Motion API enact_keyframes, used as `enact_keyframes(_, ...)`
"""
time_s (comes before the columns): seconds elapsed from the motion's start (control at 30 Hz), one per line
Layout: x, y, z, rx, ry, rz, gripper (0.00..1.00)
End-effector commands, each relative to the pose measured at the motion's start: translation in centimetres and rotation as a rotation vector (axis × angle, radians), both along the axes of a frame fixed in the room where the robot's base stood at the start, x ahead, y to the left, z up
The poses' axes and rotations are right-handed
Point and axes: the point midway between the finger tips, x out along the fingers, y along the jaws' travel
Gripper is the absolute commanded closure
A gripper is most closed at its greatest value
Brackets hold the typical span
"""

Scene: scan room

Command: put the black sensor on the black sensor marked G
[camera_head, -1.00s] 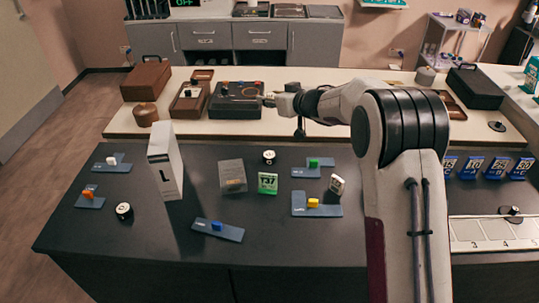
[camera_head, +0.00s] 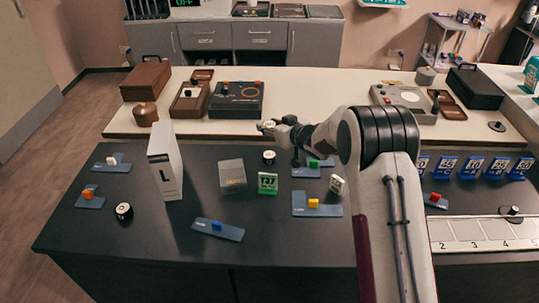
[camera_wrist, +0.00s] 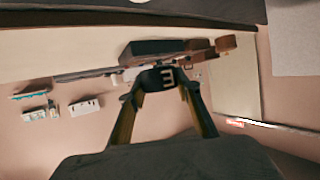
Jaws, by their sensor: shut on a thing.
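My gripper (camera_head: 268,127) is shut on a black sensor (camera_wrist: 160,77), seen in the wrist view between the two fingertips. The held sensor has a pale mark that looks like a 3 or an E. In the head view my gripper is over the far edge of the dark table. A black sensor with a white top (camera_head: 269,157) stands on that table just below the gripper in the picture. Another black sensor with a white top (camera_head: 124,211) stands at the left. Their letters are too small to read, so I cannot tell which is G.
A tall white box marked L (camera_head: 166,170), a grey translucent box (camera_head: 232,175) and a green T37 block (camera_head: 268,183) stand nearby. Blue plates with coloured blocks lie around, one plate (camera_head: 218,230) in front. A pale bench (camera_head: 300,100) with devices runs behind.

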Motion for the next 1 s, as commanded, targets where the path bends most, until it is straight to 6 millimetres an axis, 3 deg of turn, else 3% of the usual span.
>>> enact_keyframes(0.27,0.0,0.0,-1.1,0.001,0.002,-0.001,0.9)
enact_keyframes(0.63,0.0,0.0,-5.7,0.0,0.001,0.0,0.9)
enact_keyframes(1.0,0.0,0.0,-6.2,0.001,-0.001,0.0,0.9)
